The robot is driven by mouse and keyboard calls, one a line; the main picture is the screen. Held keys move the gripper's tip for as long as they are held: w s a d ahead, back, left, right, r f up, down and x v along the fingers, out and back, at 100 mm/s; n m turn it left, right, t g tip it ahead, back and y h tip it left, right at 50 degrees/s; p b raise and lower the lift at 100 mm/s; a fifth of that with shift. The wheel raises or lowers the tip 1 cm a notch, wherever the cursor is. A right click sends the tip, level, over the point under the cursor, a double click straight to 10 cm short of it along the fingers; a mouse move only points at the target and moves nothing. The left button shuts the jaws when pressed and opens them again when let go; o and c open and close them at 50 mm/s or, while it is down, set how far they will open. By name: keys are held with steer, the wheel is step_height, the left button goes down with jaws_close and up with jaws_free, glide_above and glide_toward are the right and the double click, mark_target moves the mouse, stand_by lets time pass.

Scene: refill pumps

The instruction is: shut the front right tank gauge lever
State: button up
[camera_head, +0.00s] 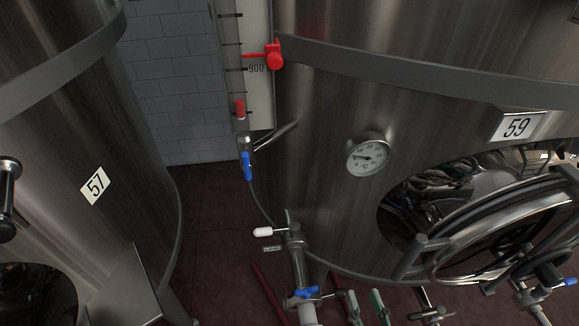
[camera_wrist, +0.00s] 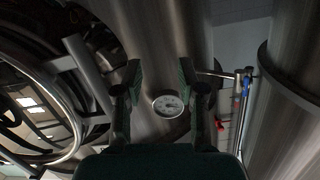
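The gauge lever (camera_head: 247,165) is a small blue handle at the foot of the sight tube on the left side of tank 59. It hangs almost straight down, roughly in line with the tube. In the wrist view, which looks turned upside down, a small blue part (camera_wrist: 246,82) by the tube at right appears to be this lever. My gripper (camera_wrist: 159,70) is open and empty, its two dark green fingers apart in front of the tank wall. In the head view the fingertips (camera_head: 366,298) show low, below and right of the lever and well apart from it.
Tank 59 (camera_head: 315,110) carries a dial thermometer (camera_head: 368,155) and a round manway with a handwheel (camera_head: 500,235). A pipe valve with a white handle (camera_head: 264,232) and a blue-handled valve (camera_head: 307,292) stand below the gauge. Tank 57 (camera_head: 100,130) stands left; the gap between shows floor.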

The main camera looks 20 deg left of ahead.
steer(key=w+a+r+n+g+y, duration=0.1)
steer(key=w+a+r+n+y, duration=0.35)
steer(key=a+r, duration=0.4)
steer(key=n+g+y, duration=0.4)
steer(key=n, duration=0.1)
glide_toward(249, 166)
steer(key=x, duration=0.9)
steer(key=shift+w+a, duration=0.15)
steer(key=shift+a, duration=0.1)
jaws_close()
